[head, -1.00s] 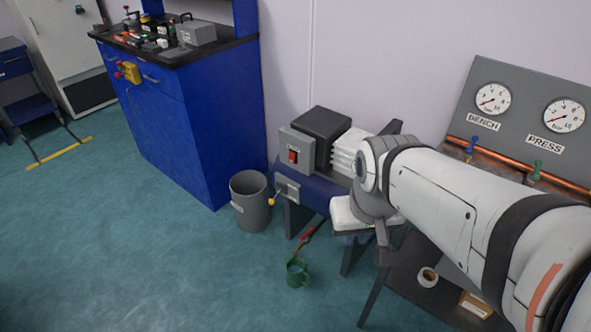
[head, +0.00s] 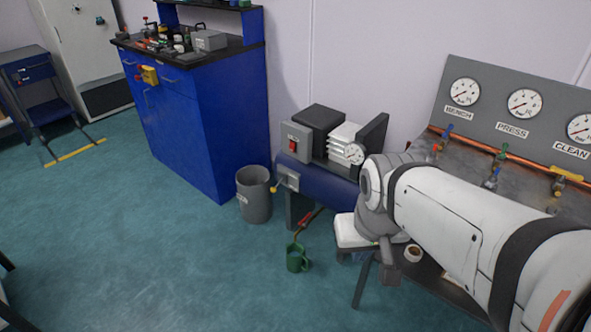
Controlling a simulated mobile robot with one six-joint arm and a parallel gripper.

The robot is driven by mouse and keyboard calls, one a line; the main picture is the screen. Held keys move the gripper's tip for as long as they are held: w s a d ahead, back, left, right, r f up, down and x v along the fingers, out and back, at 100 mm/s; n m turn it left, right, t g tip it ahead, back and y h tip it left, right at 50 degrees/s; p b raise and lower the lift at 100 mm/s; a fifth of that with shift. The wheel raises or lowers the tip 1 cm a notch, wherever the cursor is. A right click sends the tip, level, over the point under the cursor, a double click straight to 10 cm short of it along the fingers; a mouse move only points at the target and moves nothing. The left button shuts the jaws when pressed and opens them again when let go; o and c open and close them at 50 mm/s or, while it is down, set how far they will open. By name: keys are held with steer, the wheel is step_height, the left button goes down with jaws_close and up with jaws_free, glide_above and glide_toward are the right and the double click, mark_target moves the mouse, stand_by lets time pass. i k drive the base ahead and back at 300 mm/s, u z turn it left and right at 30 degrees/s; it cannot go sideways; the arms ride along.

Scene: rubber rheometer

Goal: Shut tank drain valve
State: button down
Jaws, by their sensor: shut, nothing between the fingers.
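The tank drain valve is a small red lever (head: 309,220) on a copper pipe under the blue compressor tank (head: 325,181). The lever lies slanted, and its exact setting is too small to tell. A green mug (head: 296,259) stands on the floor below the pipe. My gripper (head: 389,273) hangs at the end of my white arm, right of the valve and apart from it. It is shut and empty, with its fingertips small and hard to make out. My arm hides the tank's right end.
A grey bin (head: 254,196) stands left of the tank, beside the blue cabinet (head: 190,130). A gauge panel (head: 490,97) with valves stands over a bench at right. A tape roll (head: 413,253) lies low behind my arm.

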mark_target(304, 220)
steer(key=u, duration=0.35)
steer(key=i, duration=1.55)
steer(key=z, duration=0.1)
